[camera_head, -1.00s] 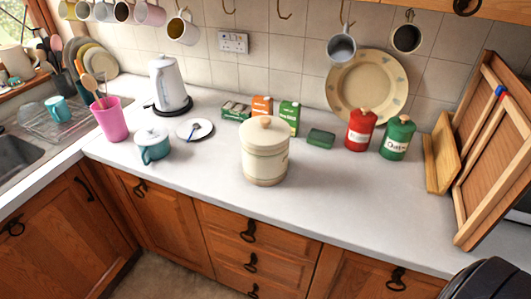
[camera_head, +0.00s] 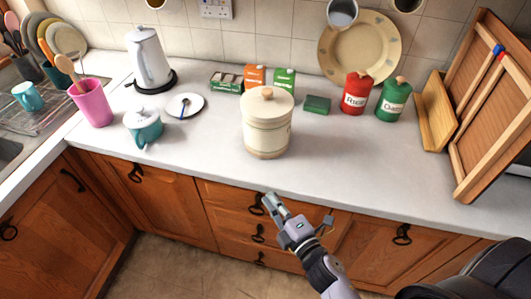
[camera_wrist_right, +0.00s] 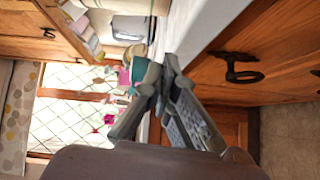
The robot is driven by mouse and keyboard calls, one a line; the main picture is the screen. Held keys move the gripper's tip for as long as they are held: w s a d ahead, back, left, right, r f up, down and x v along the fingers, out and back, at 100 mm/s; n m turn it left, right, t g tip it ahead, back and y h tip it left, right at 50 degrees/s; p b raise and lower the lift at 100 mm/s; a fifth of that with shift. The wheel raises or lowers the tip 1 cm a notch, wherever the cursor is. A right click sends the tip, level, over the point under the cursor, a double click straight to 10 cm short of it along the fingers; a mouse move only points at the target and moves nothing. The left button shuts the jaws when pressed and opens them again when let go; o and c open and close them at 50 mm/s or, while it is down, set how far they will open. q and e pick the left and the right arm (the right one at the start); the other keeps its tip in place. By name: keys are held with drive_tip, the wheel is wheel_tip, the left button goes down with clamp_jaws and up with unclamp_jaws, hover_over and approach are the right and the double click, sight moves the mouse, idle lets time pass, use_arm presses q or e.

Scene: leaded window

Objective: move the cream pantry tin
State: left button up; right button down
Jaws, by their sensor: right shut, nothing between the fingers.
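The cream pantry tin (camera_head: 267,125) stands upright on the white worktop, near its front edge, with its knobbed lid on. My right gripper (camera_head: 270,199) is in front of the drawers, below the worktop's front edge and apart from the tin. It is shut and empty. In the right wrist view my right gripper (camera_wrist_right: 160,72) shows with its fingertips together, beside the worktop edge. A cream shape at the top of that view is cut off, and I cannot tell if it is the tin. My left gripper is not in view.
A teal pot (camera_head: 143,126), a small plate (camera_head: 185,105) and a pink tumbler (camera_head: 92,103) stand left of the tin. Red (camera_head: 355,93) and green (camera_head: 392,99) canisters stand right. The worktop (camera_head: 350,145) right of the tin is clear.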

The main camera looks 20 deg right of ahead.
sight(262, 140)
drive_tip(key=shift+n+t, duration=0.3)
drive_tip(key=shift+n, duration=0.1)
drive_tip(key=w+r+p, duration=0.1)
drive_tip(key=w, duration=0.2)
drive_tip(key=w+a+r+p, duration=0.1)
drive_tip(key=w, duration=0.2)
drive_tip(key=w+r, duration=0.1)
drive_tip(key=w, duration=0.2)
drive_tip(key=shift+w+a+r+p, duration=0.1)
drive_tip(key=shift+w+a+p, duration=0.15)
drive_tip(key=shift+p, duration=0.15)
drive_tip(key=w, duration=0.1)
drive_tip(key=w+d, duration=0.1)
drive_tip(key=w+p, duration=0.1)
drive_tip(key=shift+d, duration=0.3)
drive_tip(key=shift+w+d, duration=0.35)
drive_tip(key=shift+w, duration=0.05)
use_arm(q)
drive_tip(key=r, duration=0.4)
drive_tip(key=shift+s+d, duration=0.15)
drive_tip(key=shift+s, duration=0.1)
